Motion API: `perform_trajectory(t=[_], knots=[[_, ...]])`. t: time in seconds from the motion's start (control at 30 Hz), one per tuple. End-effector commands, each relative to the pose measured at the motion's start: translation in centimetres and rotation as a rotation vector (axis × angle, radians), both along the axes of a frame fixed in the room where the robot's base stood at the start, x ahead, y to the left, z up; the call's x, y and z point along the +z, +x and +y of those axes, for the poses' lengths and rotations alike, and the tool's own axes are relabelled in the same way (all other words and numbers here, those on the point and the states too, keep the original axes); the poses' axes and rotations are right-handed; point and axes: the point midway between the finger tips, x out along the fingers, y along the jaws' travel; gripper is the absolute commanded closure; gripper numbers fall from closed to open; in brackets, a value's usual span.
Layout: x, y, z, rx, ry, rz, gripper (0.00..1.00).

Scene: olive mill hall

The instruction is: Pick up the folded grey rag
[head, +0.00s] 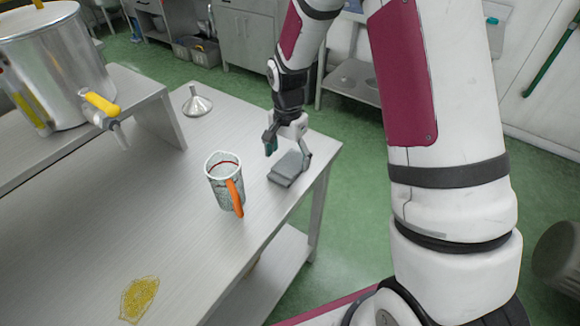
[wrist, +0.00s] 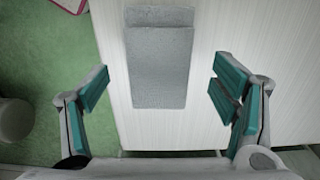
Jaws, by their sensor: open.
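The folded grey rag (head: 288,168) lies flat on the metal table near its right edge in the head view. In the wrist view the rag (wrist: 158,62) sits ahead of and between the fingers, nearer the upper part of the picture. My gripper (head: 287,146) is just above the rag in the head view, one finger on either side. In the wrist view my gripper (wrist: 160,95) is open, its teal pads wide apart, with nothing between them touching the rag. Part of the rag's far side is hidden by the gripper in the head view.
A clear measuring jug (head: 222,183) with an orange handle stands left of the rag. A metal funnel (head: 196,103) is farther back. A steel tank (head: 52,65) with a yellow-handled tap stands on a raised shelf. A yellow oily puddle (head: 139,298) lies at the front. The table's edge is close to the rag.

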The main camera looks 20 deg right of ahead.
Motion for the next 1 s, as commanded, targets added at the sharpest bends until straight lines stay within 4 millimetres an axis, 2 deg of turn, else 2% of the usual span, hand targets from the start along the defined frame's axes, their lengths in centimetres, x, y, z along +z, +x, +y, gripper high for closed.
perform_trajectory(t=[0.2, 0.5, 0.73, 1.0], knots=[[-2.7, 0.0, -0.2, 0.0, 0.0, 0.001, 0.2], [-3.1, 0.0, -0.2, 0.001, 0.0, 0.0, 0.2], [-3.1, 0.0, -0.2, 0.0, 0.0, 0.0, 0.71], [-3.1, 0.0, -0.2, 0.0, 0.0, 0.0, 0.72]])
